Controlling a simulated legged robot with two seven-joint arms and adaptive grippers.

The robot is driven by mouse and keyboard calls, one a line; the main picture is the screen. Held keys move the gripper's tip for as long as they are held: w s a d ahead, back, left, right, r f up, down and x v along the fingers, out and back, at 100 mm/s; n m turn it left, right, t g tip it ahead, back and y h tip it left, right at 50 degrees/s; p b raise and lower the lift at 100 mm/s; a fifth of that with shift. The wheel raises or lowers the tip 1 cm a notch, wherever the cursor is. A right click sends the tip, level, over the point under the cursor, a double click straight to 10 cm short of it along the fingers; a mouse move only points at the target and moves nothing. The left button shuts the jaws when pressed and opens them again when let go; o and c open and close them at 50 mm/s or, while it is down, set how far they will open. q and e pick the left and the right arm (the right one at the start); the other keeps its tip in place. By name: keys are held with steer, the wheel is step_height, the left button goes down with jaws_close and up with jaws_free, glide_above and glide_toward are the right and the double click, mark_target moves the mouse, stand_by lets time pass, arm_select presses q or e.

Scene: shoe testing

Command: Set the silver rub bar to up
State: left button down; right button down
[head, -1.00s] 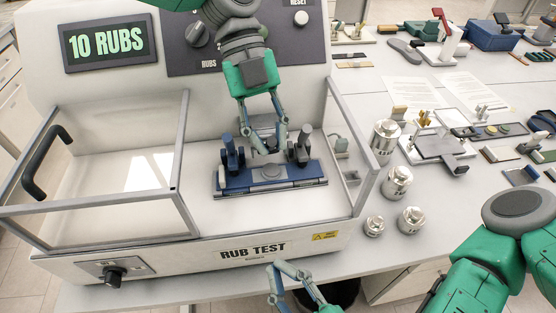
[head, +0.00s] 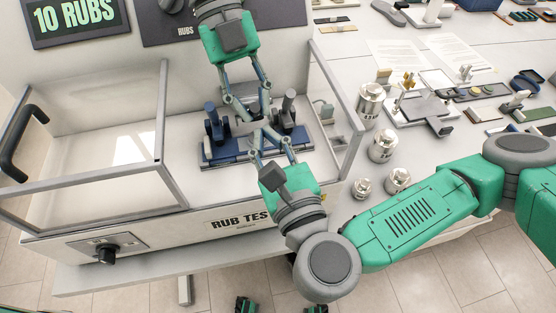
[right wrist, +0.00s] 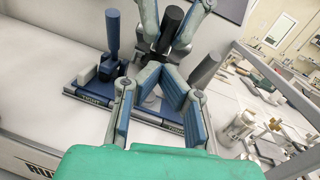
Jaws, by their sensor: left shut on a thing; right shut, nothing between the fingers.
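The rub test machine (head: 100,210) holds a blue base plate (head: 215,158) with a blue upright handle (head: 211,118) at left and a dark grey one (head: 288,107) at right. My right gripper (head: 271,137) reaches over the machine's front edge, just in front of the left one. It holds nothing, and its fingers partly hide the plate.
A clear-sided guard (head: 163,110) stands at left and another clear panel (head: 350,110) at right. Silver weights (head: 369,100) stand right of the machine. The display (head: 75,17) reads 10 RUBS. A stand (head: 425,108) and small samples lie farther right.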

arm_select(q)
steer(key=shift+w, duration=0.1)
arm_select(e)
steer(key=shift+w+a+r, duration=0.3)
steer(key=shift+w+r, duration=0.1)
steer(key=shift+r, duration=0.1)
